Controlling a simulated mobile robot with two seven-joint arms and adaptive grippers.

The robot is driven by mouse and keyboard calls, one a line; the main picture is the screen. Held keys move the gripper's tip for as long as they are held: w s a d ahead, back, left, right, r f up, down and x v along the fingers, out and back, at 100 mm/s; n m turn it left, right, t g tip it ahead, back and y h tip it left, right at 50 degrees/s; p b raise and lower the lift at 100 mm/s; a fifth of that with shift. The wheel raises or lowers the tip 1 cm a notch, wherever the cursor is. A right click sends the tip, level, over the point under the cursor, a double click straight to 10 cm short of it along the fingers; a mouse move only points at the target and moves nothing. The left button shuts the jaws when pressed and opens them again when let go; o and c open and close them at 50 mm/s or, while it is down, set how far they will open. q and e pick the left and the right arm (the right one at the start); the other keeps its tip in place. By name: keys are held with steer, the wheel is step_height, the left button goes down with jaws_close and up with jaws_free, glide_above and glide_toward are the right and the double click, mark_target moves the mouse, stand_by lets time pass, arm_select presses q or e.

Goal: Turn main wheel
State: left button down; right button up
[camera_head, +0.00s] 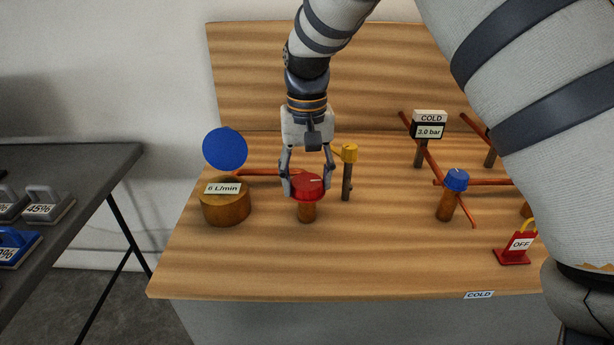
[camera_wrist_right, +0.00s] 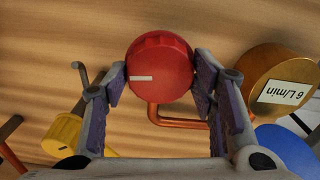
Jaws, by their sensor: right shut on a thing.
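The main wheel looks to be the red round knob (camera_head: 308,187) on a short copper-coloured post on the wooden bench. My right gripper (camera_head: 307,182) comes down from above and is shut on the red knob, one finger on each side. In the right wrist view, the red knob (camera_wrist_right: 160,68) sits between the fingertips of the right gripper (camera_wrist_right: 162,75), with a white mark on its face. My left gripper is not in view.
A yellow knob (camera_head: 349,153) stands close right of the gripper. A brass gauge (camera_head: 226,207) marked 6 L/min with a blue disc (camera_head: 225,149) stands left. A blue knob (camera_head: 456,180), a 3.0 bar display (camera_head: 429,131) and a red OFF tag (camera_head: 514,250) are right. The bench front is clear.

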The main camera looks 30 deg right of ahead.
mark_target(307, 181)
steer(key=m, duration=0.4)
steer(key=shift+f+m, duration=0.1)
steer(key=shift+m, duration=2.4)
steer(key=o, duration=1.1)
steer(key=shift+o, duration=0.2)
step_height(307, 181, up, 12)
